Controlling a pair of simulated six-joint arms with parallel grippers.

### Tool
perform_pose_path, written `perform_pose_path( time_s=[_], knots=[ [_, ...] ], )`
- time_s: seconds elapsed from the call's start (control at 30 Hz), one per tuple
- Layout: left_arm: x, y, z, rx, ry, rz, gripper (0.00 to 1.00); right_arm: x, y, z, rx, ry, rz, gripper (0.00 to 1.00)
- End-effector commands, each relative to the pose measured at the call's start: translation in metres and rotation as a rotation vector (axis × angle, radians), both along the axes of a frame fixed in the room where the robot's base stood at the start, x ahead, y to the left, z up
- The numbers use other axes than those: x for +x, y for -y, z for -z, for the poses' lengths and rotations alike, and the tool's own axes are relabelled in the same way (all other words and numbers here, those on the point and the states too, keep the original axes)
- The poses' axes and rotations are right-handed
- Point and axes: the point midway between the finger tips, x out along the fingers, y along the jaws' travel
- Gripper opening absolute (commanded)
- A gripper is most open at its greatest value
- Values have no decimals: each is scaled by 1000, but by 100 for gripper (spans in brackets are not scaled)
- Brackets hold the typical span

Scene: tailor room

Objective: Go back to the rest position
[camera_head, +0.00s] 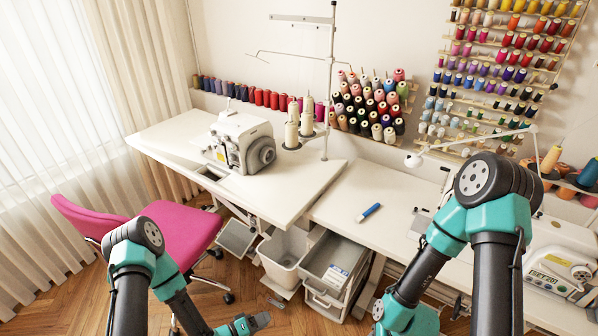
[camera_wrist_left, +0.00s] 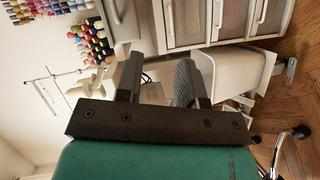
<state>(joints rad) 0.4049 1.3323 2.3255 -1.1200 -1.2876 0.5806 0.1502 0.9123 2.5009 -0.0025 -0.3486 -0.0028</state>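My left gripper (camera_head: 262,321) is low in the head view, above the wooden floor and right of the pink chair. In the left wrist view my left gripper (camera_wrist_left: 158,85) has its two dark fingers well apart, with nothing between them. Both of my arms are bent, with their elbows raised at the lower left and right of the head view. My right arm runs down out of the bottom edge, and its gripper is out of the picture.
A white table (camera_head: 392,187) holds a blue-handled tool (camera_head: 369,212). A serger (camera_head: 240,143) stands on the left table. A pink chair (camera_head: 180,232), a grey bin (camera_head: 283,254) and an open drawer (camera_head: 333,263) are below. Another sewing machine (camera_head: 560,262) is at right.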

Motion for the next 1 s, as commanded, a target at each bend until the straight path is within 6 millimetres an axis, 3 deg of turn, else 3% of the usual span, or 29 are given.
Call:
perform_pose_path(
  time_s=[0.27,0.5,0.8,1.0],
  knots=[
    [-4,-46,1,481,-134,45,35,0,0,0,0,0,0,43],
    [-40,-83,-23,770,-329,118,35,0,0,0,0,0,0,43],
    [-89,-99,-60,892,-534,200,35,0,0,0,0,0,0,43],
    [-93,-99,-62,896,-551,207,35,0,0,0,0,0,0,43]
  ],
)
